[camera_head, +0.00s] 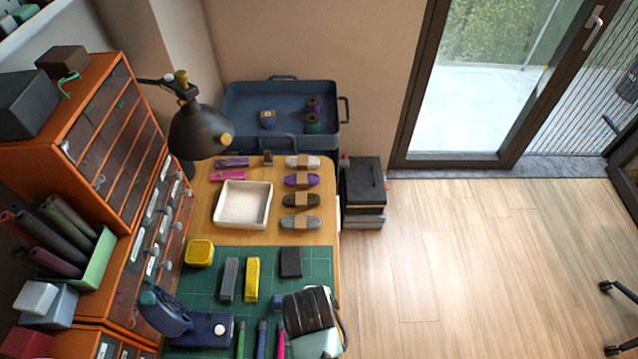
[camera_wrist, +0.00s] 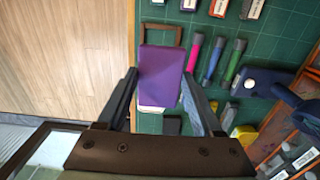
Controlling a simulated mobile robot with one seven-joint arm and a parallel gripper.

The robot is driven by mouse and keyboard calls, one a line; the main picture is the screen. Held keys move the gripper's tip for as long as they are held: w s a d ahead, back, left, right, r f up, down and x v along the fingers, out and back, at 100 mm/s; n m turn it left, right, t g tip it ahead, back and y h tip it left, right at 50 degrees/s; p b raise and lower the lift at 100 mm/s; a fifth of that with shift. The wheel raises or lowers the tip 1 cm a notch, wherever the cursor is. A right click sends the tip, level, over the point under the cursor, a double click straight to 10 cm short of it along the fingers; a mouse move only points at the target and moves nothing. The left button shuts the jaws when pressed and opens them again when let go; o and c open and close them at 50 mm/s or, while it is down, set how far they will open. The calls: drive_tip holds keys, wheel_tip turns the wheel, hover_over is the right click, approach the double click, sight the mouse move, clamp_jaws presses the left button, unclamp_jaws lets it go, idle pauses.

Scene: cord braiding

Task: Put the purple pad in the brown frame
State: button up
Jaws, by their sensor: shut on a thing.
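The purple pad (camera_wrist: 161,62) is between the two fingers of my gripper (camera_wrist: 160,80) in the wrist view, and the gripper is shut on it. A white strip shows at the pad's near edge. The brown frame (camera_wrist: 179,34) lies on the green mat just beyond the pad; the pad covers its near part, so I cannot tell the height between them. In the head view, my wrist at the lower right hides the pad and the frame.
The green cutting mat (camera_head: 205,282) holds a pink marker (camera_wrist: 194,50), blue and green markers, grey and yellow bars (camera_head: 252,280) and a dark block (camera_head: 291,262). A white tray (camera_head: 265,213) stands behind. A blue tool (camera_head: 165,312) stands at left. Open floor lies right of the table.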

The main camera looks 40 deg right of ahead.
wheel_tip(320, 180, down, 6)
drive_tip(key=shift+d+r, duration=0.15)
drive_tip(key=shift+r, duration=0.1)
drive_tip(key=shift+f, duration=2.2)
drive_tip(key=shift+f+b, duration=0.6)
drive_tip(key=shift+f, duration=0.05)
drive_tip(key=o, duration=1.4)
drive_tip(key=shift+r, duration=0.15)
wheel_tip(320, 180, up, 13)
drive_tip(key=shift+p, duration=0.85)
